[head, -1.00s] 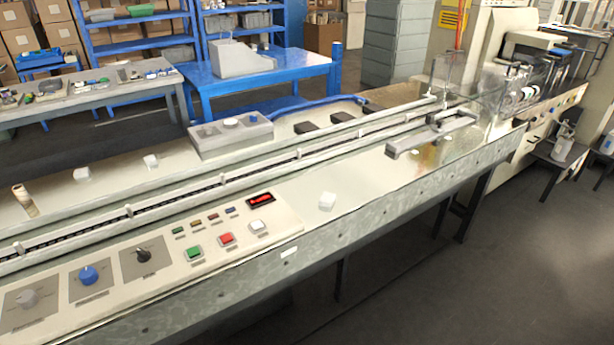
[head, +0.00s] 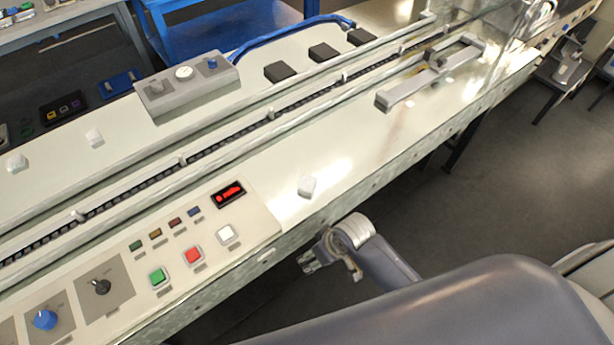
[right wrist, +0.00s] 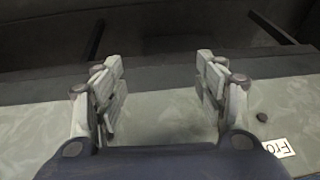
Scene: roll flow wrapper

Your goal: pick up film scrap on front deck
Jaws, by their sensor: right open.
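The film scrap (head: 307,186) is a small whitish crumpled piece on the front deck (head: 340,165), just right of the control panel. My right gripper (head: 306,262) is below and in front of the deck's front edge, apart from the scrap. In the right wrist view my right gripper (right wrist: 162,90) is open with nothing between its fingers. That view shows the machine's front side and part of a label; the scrap does not show there. My left gripper is not in view.
The control panel (head: 130,250) with buttons and knobs lies left of the scrap. A chain conveyor with rails (head: 230,140) runs behind it. A grey bracket (head: 430,75) stands on the deck farther right. The deck between scrap and bracket is mostly clear.

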